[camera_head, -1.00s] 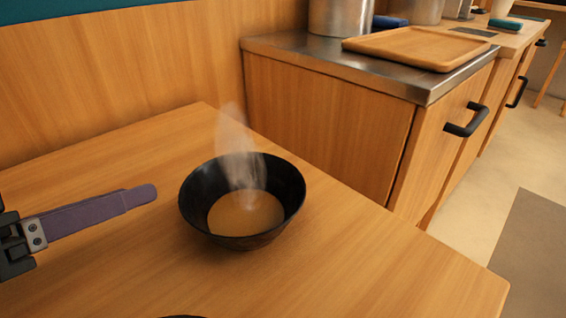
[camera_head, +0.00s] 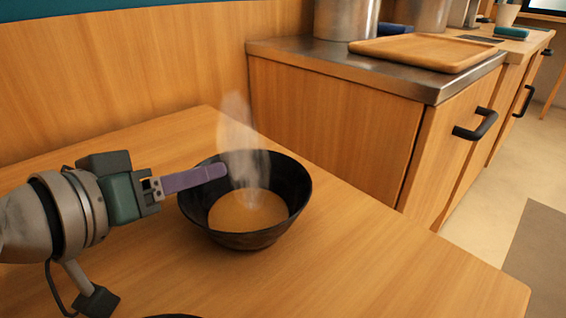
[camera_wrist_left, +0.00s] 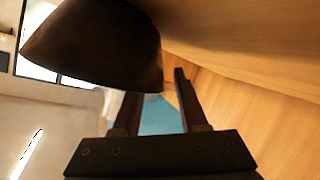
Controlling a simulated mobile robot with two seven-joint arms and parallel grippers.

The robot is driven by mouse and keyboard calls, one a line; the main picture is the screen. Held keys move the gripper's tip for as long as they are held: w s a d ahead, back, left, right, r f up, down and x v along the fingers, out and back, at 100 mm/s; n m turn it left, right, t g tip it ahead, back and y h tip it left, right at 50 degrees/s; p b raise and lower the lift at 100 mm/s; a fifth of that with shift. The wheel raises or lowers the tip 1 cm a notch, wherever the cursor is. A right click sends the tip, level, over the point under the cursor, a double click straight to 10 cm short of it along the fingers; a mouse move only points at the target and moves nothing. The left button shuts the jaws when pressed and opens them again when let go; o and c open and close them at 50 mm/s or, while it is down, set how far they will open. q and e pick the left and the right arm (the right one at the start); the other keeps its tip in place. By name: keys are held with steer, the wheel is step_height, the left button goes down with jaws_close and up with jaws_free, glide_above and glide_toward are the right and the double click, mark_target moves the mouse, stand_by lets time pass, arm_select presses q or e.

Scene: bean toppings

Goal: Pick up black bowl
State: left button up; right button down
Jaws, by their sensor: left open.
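The black bowl (camera_head: 243,238) stands upright on the wooden table, with brown contents and steam above it. My left gripper (camera_head: 206,176) comes in from the left, its purple finger reaching over the bowl's left rim. In the left wrist view, the dark outer wall of the bowl (camera_wrist_left: 90,45) fills the upper left. The two fingers are spread apart there; the bowl hides the end of the left one, and the right one shows beside it. I cannot tell whether either finger touches the bowl. My right gripper is not in view.
The wooden table (camera_head: 390,262) is clear to the right of the bowl. A dark edge of something shows at the bottom of the head view. Behind stands a metal-topped cabinet (camera_head: 335,140) with a wooden tray (camera_head: 425,53) and metal pots.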

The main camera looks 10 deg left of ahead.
arm_select(q)
jaws_close()
stand_by(1.4)
